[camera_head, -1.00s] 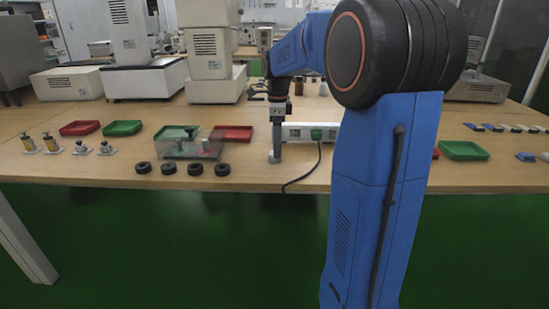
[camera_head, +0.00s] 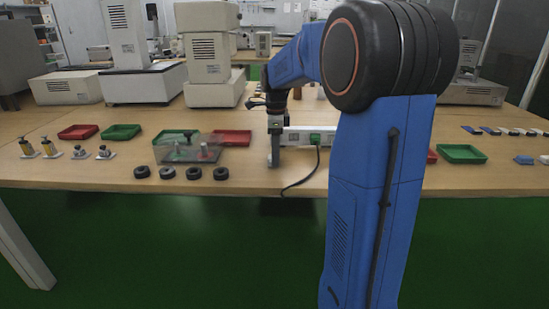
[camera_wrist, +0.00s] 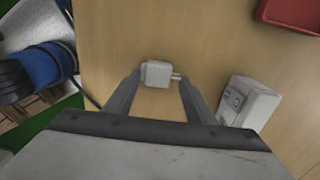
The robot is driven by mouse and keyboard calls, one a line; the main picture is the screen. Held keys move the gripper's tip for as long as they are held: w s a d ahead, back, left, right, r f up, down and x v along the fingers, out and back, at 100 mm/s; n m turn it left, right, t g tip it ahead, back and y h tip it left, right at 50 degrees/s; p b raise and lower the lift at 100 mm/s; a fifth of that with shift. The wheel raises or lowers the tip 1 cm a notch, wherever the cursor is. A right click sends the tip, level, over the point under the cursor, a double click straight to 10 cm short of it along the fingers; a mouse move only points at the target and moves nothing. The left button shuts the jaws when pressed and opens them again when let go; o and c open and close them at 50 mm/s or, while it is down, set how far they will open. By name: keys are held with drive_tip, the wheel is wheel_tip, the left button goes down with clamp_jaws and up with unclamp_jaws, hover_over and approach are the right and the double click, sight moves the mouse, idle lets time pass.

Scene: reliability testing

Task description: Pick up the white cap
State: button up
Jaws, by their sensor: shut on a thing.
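The white cap (camera_wrist: 158,74) is a small, pale, block-like piece with a short peg on its right side. In the wrist view it lies between the fingertips of my gripper (camera_wrist: 158,76), above the wooden tabletop. My gripper is shut on it. In the head view my gripper (camera_head: 273,160) points down at the table just left of the white power strip (camera_head: 296,138). The cap cannot be made out there, and I cannot tell whether it touches the tabletop.
The power strip also shows right of my gripper in the wrist view (camera_wrist: 250,103), close by. A clear box (camera_head: 188,150) and several black rings (camera_head: 194,173) stand to the left. A red tray (camera_head: 232,137) lies behind.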

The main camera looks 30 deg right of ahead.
wheel_tip(320, 180, up, 10)
idle(0.5)
idle(0.6)
drive_tip(key=shift+w+d+f, duration=0.15)
drive_tip(key=shift+w+f, duration=0.05)
drive_tip(key=shift+f, duration=1.4)
drive_tip(key=shift+w+d+f, duration=0.15)
drive_tip(key=shift+w+f, duration=0.1)
drive_tip(key=shift+f, duration=1.3)
drive_tip(key=shift+w+d+f, duration=0.15)
drive_tip(key=shift+w+f, duration=0.05)
drive_tip(key=shift+f, duration=1.4)
drive_tip(key=shift+f, duration=0.3)
drive_tip(key=o, duration=1)
drive_tip(key=shift+o, duration=0.2)
wheel_tip(320, 180, up, 13)
drive_tip(key=shift+f, duration=0.15)
